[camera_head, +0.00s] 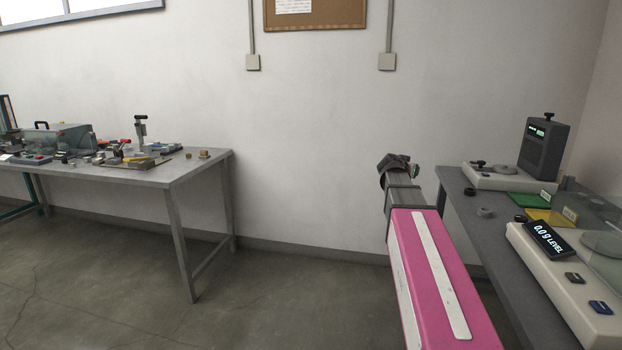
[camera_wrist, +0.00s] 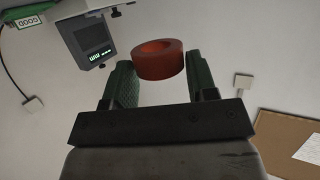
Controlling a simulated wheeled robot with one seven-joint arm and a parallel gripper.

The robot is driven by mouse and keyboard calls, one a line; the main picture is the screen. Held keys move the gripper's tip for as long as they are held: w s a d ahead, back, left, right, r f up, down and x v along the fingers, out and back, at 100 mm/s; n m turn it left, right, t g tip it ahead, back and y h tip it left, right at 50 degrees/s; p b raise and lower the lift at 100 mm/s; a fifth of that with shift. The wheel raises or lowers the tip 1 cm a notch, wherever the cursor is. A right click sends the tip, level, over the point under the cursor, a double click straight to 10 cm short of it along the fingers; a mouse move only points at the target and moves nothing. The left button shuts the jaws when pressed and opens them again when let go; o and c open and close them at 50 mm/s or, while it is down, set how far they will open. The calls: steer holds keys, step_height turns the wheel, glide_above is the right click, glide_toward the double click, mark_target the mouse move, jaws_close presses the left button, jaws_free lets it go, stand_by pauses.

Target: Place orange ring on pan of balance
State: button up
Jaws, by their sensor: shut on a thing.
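The orange ring (camera_wrist: 159,68) shows in the wrist view between the two green fingers of my gripper (camera_wrist: 160,76), which is shut on it. In the head view my gripper (camera_head: 394,166) is raised in front of the wall, left of the right-hand table; the ring cannot be made out there. The balance (camera_head: 570,290) stands at the near right of that table, with a display (camera_head: 551,240) reading 0.0 g and LEVEL. Its round grey pan (camera_head: 605,243) is behind the display, partly cut off by the frame edge, and the part in view looks empty.
The right-hand table (camera_head: 480,236) also holds a second instrument (camera_head: 500,178) with a dark display tower (camera_head: 544,148), a green mat (camera_head: 528,199), a yellow mat (camera_head: 548,216) and small dark rings (camera_head: 486,212). A cluttered table (camera_head: 190,170) stands left; open floor lies between.

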steer(key=a+r+n+t+y, duration=0.2)
steer(key=a+r+n+y, duration=0.25)
steer(key=a, duration=0.45)
steer(key=a+r+n+t+y, duration=0.25)
steer(key=a+n+y, duration=0.2)
steer(key=a, duration=0.55)
steer(key=d+f+m+g+h, duration=0.2)
steer(key=d+f+m+h, duration=0.15)
steer(key=d, duration=0.45)
steer(key=d+f+m+g+h, duration=0.2)
steer(key=d+f+m+h, duration=0.15)
steer(key=d, duration=0.55)
steer(key=s+d+m+g+h, duration=0.2)
steer(key=d+m+g+h, duration=0.1)
steer(key=d, duration=0.5)
steer(key=s+d+m+g+h, duration=0.3)
steer(key=d+m+g, duration=0.3)
steer(key=d+m, duration=0.1)
steer(key=shift+s+d+r+h, duration=0.2)
steer(key=shift+d+r+h, duration=0.2)
steer(key=shift+d, duration=0.25)
glide_above(473, 204)
step_height(473, 204, down, 7)
steer(key=shift+a+f, duration=0.1)
steer(key=shift+f, duration=1.7)
